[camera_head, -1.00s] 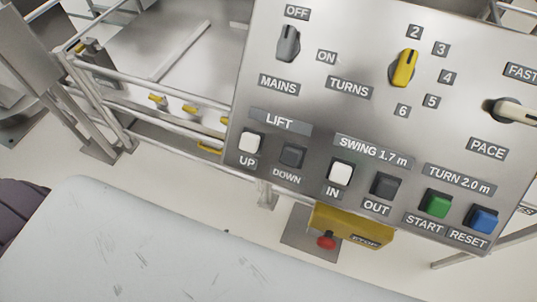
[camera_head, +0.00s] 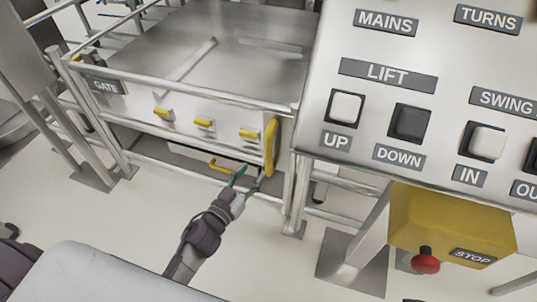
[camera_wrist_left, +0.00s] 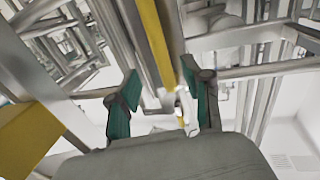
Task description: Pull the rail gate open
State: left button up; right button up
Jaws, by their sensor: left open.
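The rail gate (camera_head: 180,86) carries a GATE label (camera_head: 105,87) at its left end and stands across the front of the steel lift platform. Its upright yellow handle (camera_head: 271,146) is at the gate's right end, beside the panel post. My left gripper (camera_head: 251,180) is open just below and left of the handle, with teal finger pads. In the left wrist view, a yellow bar (camera_wrist_left: 153,40) runs ahead of the open left gripper (camera_wrist_left: 162,78), in line with the gap between its fingers. No contact is visible. My right gripper is not in view.
The control panel (camera_head: 440,60) with LIFT buttons fills the right. Below it hangs a yellow box (camera_head: 440,220) with a red stop knob (camera_head: 426,261). Several yellow latches (camera_head: 204,124) line the platform front. Floor left of my arm is clear.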

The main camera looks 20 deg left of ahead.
aim_at(267, 155)
pick_arm(q)
jog(key=b+x, duration=0.1)
jog(key=x, duration=0.8)
jog(key=shift+w+d+f, duration=0.1)
jog(key=shift+w, duration=0.2)
jog(key=shift+c, duration=0.3)
grip_shut()
